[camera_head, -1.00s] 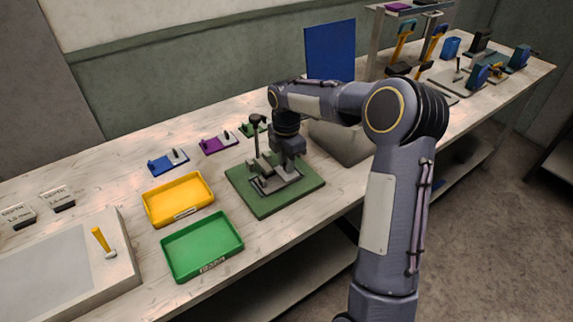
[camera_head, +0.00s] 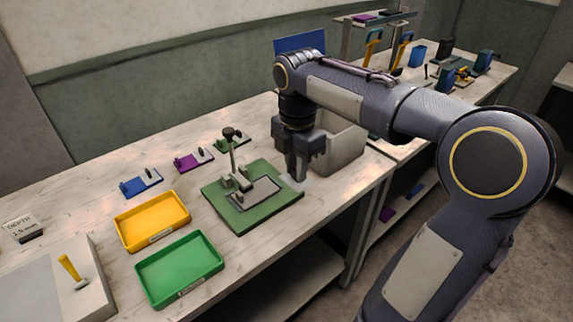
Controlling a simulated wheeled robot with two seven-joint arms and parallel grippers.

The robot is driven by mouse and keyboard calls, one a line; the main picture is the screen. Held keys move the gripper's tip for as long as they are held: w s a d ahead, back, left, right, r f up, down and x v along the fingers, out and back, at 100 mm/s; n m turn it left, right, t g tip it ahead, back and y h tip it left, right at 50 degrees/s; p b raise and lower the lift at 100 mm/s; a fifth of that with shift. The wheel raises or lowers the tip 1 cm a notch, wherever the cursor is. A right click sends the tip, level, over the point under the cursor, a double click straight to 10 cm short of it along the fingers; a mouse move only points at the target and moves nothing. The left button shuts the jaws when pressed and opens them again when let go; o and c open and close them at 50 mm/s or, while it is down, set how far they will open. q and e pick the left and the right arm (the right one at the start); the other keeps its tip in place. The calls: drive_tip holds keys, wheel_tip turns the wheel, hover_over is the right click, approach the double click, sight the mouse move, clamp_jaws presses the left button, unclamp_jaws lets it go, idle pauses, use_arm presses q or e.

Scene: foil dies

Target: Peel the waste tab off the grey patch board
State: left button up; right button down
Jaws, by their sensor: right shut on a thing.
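The grey patch board (camera_head: 256,194) lies flat on a green base plate (camera_head: 267,218). A grey clamp (camera_head: 238,180) with an upright black-knobbed lever (camera_head: 230,142) stands at its back left side. My right gripper (camera_head: 297,178) points down just past the right corner of the green base plate, apart from the patch board. It is shut on a small light grey piece (camera_head: 293,184) that looks like the waste tab; the fingers hide most of it. My left gripper is out of view.
A yellow tray (camera_head: 186,212) and a green tray (camera_head: 220,262) stand empty to the left. Blue (camera_head: 142,186), purple (camera_head: 190,163) and green (camera_head: 226,145) boards with pegs lie behind. A grey bin (camera_head: 350,145) stands right behind my gripper. The table's front edge is close.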

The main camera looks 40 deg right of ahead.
drive_tip(key=shift+s+r+p, duration=0.1)
drive_tip(key=shift+r+p, duration=3.2)
drive_tip(key=shift+r, duration=0.25)
drive_tip(key=shift+f, duration=0.1)
